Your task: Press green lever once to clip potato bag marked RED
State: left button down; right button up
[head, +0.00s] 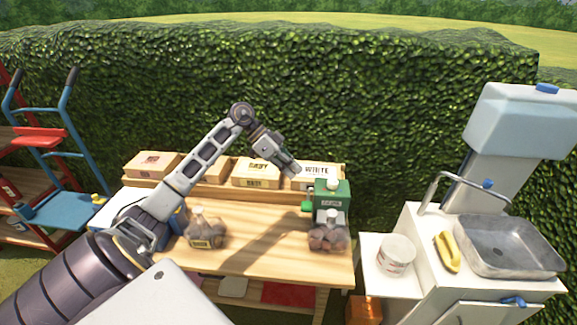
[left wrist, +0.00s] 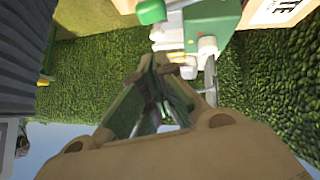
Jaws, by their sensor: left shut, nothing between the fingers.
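The green clipping machine (head: 335,192) stands at the right end of the wooden table. Its green lever (head: 308,206) sticks out on its left side. In the left wrist view the machine (left wrist: 212,25) and the green lever end (left wrist: 151,12) are at the top. A potato bag (head: 327,238) stands at the machine's front; I cannot read a mark on it. Another potato bag (head: 205,232) with a dark label, too small to read, stands at the table's left. My left gripper (head: 295,171) is shut and empty, above and slightly left of the machine. My right gripper is out of view.
Cardboard boxes, one marked WHITE (head: 316,171), line the table's back (head: 258,222). A white cabinet with a metal sink (head: 508,246), a white tub (head: 396,254) and a yellow brush (head: 446,250) stand right. The table's middle is clear.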

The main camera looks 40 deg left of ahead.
pick_arm(q)
send_over(306, 203)
jog(key=f, duration=0.3)
jog(key=f+p, duration=0.1)
jog(key=f, duration=0.1)
jog(key=shift+w+a, duration=0.2)
jog(key=shift+w, duration=0.2)
jog(key=shift+s+f, duration=0.2)
jog(key=shift+f, duration=0.8)
jog(key=shift+s+d+f, duration=0.1)
jog(key=shift+s+f, duration=0.05)
jog(key=shift+f, duration=0.75)
jog(key=shift+s+d+f, duration=0.1)
jog(key=shift+f, duration=0.1)
